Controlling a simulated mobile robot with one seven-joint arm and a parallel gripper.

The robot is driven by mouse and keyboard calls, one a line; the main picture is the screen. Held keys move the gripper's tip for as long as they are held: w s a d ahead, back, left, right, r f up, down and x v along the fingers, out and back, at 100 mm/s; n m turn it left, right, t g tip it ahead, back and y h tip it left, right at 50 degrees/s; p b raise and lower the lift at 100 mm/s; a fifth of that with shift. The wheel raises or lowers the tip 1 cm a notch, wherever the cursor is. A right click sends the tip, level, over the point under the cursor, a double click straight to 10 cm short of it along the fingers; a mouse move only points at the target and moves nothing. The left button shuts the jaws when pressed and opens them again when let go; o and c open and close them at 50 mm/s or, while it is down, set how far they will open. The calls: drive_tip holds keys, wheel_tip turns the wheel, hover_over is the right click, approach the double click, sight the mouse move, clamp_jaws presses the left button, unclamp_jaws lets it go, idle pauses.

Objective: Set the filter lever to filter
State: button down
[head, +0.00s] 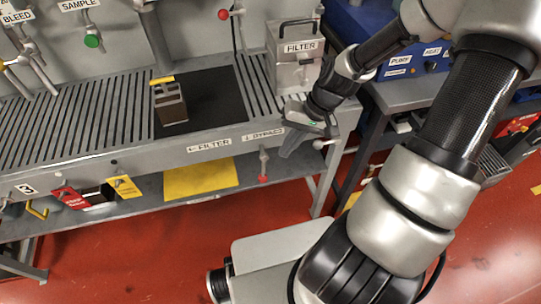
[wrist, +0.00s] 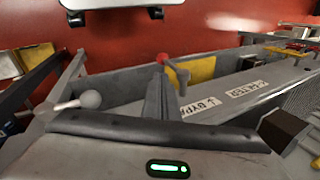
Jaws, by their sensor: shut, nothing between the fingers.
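The filter lever (head: 263,166) is a short grey lever with a red knob, on the front of the grey bench below the labels. In the head view it hangs roughly straight down. My gripper (head: 287,150) is shut and empty, just right of and above the lever. In the wrist view, my gripper's fingers (wrist: 161,98) point towards the lever's red knob (wrist: 162,58); whether they touch cannot be told.
A white ball handle (head: 319,144) is at the bench's right end, close to my gripper. A FILTER canister (head: 296,58) stands on the bench behind. A brown block (head: 170,103) sits on a dark plate. A yellow sheet (head: 200,178) lies on the lower shelf.

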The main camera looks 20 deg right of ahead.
drive_tip(key=b, duration=0.3)
hover_over(266, 176)
drive_tip(key=d, duration=0.2)
drive_tip(key=f, duration=0.8)
drive_tip(key=shift+s+d+f, duration=0.15)
drive_tip(key=shift+s+f, duration=0.05)
